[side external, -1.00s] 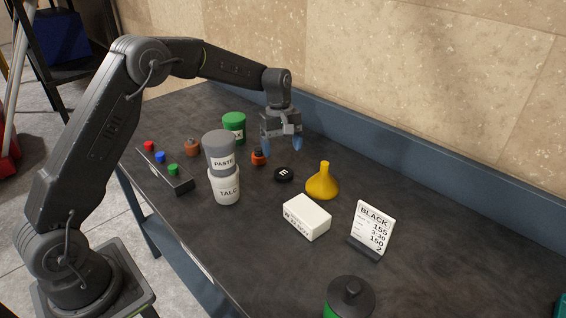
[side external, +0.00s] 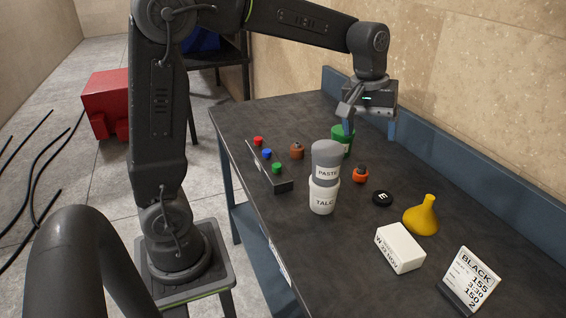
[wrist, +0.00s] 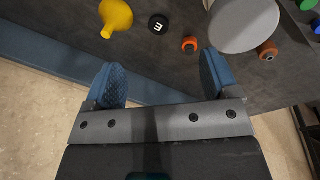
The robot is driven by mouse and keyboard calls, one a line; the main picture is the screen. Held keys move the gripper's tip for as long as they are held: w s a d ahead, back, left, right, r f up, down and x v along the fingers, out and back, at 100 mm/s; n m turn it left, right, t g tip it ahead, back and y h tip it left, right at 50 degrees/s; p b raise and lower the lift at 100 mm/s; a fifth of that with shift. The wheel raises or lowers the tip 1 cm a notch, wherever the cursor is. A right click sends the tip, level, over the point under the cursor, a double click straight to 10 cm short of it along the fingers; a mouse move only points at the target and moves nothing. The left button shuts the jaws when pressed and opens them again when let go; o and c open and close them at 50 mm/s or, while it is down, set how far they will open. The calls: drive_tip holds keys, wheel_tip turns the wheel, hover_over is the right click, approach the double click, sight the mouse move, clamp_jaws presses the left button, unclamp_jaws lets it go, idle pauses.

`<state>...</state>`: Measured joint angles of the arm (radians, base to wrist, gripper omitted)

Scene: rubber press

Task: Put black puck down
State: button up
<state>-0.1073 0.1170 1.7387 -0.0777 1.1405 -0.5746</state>
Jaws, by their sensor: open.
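The black puck (side external: 382,198), with a white letter on its top, lies flat on the dark table, between the orange-red knob-like piece and the yellow funnel. In the wrist view the puck (wrist: 158,24) is near the top, well ahead of the fingertips and apart from them. My gripper (side external: 370,130), with blue finger pads, is open and empty above the back of the table near the blue rail. In the wrist view the open gripper (wrist: 163,78) has both pads wide apart, with the rail between them.
Grey PASTE jar (side external: 326,160) is stacked on white TALC jar (side external: 322,197), left of the puck. Nearby are an orange-red piece (side external: 360,175), green jar (side external: 343,137), yellow funnel (side external: 422,217), white box (side external: 399,249), BLACK card (side external: 470,278) and button box (side external: 268,170). A blue rail (side external: 460,160) lines the back.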

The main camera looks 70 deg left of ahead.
drive_tip(key=s+d+m+t, duration=0.1)
drive_tip(key=s+m, duration=0.3)
drive_tip(key=s, duration=0.6)
drive_tip(key=s+d+f+m+t, duration=0.1)
drive_tip(key=s+d+m+t, duration=0.1)
drive_tip(key=s, duration=0.8)
drive_tip(key=shift+s+f+m+t+y, duration=0.25)
drive_tip(key=shift+s+m+t, duration=0.2)
drive_tip(key=shift+m, duration=0.65)
